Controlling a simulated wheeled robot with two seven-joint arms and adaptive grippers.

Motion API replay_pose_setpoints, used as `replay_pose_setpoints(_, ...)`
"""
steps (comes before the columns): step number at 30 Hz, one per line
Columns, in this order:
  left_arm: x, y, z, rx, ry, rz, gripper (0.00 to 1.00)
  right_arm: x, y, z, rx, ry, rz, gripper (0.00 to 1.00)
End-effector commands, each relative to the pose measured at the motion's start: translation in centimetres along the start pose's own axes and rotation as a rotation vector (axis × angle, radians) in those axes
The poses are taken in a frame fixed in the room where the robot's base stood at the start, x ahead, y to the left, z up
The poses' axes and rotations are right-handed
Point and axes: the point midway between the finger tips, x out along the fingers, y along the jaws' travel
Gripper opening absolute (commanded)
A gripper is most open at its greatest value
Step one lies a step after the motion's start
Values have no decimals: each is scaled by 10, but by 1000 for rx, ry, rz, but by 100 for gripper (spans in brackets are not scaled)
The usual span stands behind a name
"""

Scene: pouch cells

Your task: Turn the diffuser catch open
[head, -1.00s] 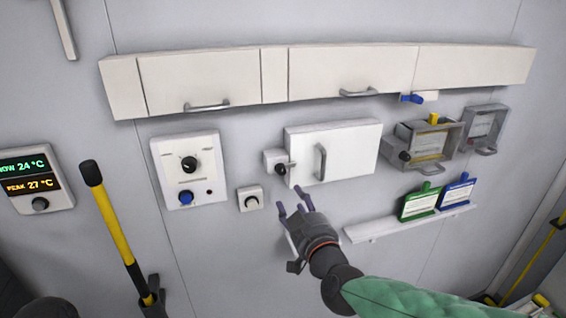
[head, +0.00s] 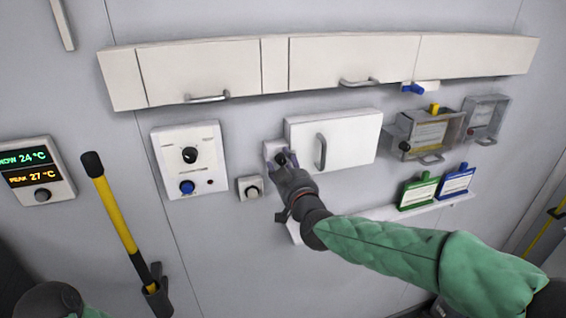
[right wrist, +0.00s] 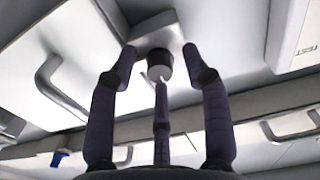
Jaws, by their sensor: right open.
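The diffuser catch is a small white block with a black knob (head: 280,158), on the wall at the left edge of a white box with a grey bar handle (head: 320,151). In the right wrist view the black knob (right wrist: 159,64) has a small pale mark on its rim. My right gripper (head: 284,167) is at the knob, and its fingers partly hide it in the head view. In the right wrist view my right gripper (right wrist: 160,66) is open, with fingers spread on both sides of the knob and one finger below; contact cannot be told. My left gripper is out of view.
A control panel (head: 207,140) and a small knob box (head: 250,187) are on the wall to the left. Cabinets (head: 200,72) run above. Clear boxes (head: 432,130) and a shelf with green (head: 418,191) and blue (head: 457,181) tags are to the right.

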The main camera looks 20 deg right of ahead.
Motion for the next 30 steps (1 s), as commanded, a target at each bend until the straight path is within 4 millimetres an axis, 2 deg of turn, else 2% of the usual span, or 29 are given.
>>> replay_pose_setpoints(11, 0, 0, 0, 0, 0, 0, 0, 5, 0, 0, 1, 0, 0, 49)
replay_pose_setpoints(16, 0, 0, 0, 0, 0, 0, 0, 5, 0, 0, 1, 0, 0, 3)
replay_pose_setpoints(17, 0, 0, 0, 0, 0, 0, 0, 5, 0, 0, 1, 0, 0, 0)
replay_pose_setpoints(30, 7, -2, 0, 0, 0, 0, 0, 5, 0, 2, 59, 1, 0, 0)
